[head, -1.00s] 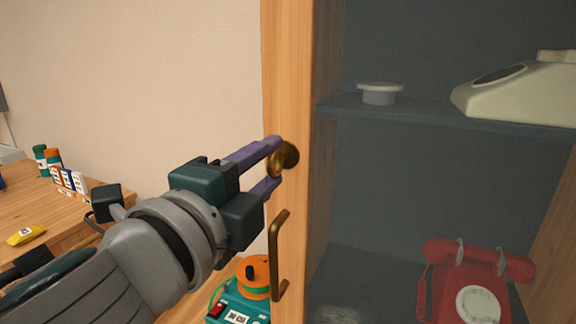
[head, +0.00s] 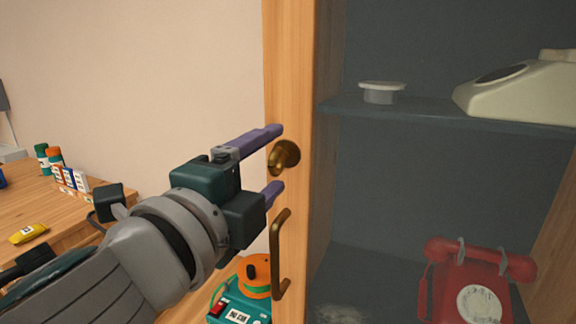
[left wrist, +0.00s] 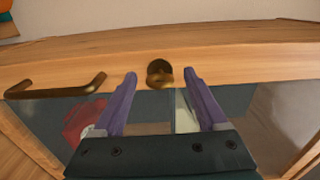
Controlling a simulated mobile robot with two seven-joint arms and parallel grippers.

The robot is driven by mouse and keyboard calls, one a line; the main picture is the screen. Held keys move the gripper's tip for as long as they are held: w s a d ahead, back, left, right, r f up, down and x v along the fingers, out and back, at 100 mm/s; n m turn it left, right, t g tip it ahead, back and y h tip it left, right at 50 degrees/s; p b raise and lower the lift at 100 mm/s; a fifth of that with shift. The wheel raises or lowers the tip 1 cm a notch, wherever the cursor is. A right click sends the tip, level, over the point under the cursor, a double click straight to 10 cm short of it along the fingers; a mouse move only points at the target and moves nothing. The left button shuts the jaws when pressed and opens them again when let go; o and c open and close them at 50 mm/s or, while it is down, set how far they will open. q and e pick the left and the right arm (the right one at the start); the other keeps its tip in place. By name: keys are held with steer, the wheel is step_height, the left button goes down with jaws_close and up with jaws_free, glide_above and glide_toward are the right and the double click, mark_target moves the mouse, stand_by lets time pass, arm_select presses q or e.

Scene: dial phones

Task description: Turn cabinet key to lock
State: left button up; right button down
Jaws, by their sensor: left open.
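The brass cabinet key (head: 284,156) sits in the wooden door frame of the glass cabinet, above the bronze handle (head: 280,255). My left gripper (head: 275,163) is open, with one purple finger above the key and one below it in the head view. In the left wrist view the key (left wrist: 159,74) lies between and just beyond the fingertips (left wrist: 160,76), touching neither finger. The handle (left wrist: 55,88) is to the left there. My right gripper is not in view.
Behind the glass are a red dial phone (head: 478,285), a cream phone (head: 520,88) and a small grey dish (head: 381,93) on a shelf (head: 450,116). A teal and orange device (head: 241,300) stands below my left arm. A wooden table (head: 95,213) with small items is at left.

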arm_select(q)
steer(key=b+v, duration=0.1)
steer(key=v, duration=0.9)
steer(key=a+f+n+g+y, duration=0.3)
steer(key=a+f+n+y, duration=0.25)
steer(key=n, duration=0.25)
steer(key=s+a+f+n+g, duration=0.2)
steer(key=s+f+n+g, duration=0.3)
steer(key=s, duration=0.3)
steer(key=s+a+f+n+g, duration=0.2)
steer(key=s+f+n+g, duration=0.3)
steer(key=s, duration=0.3)
step_height(320, 180, up, 36)
steer(key=s+n+p, duration=0.1)
steer(key=s+p, duration=0.1)
steer(key=p, duration=3.4)
steer(key=shift+r+g+p, duration=0.25)
steer(key=shift+g+p, duration=0.05)
steer(key=shift+p, duration=0.1)
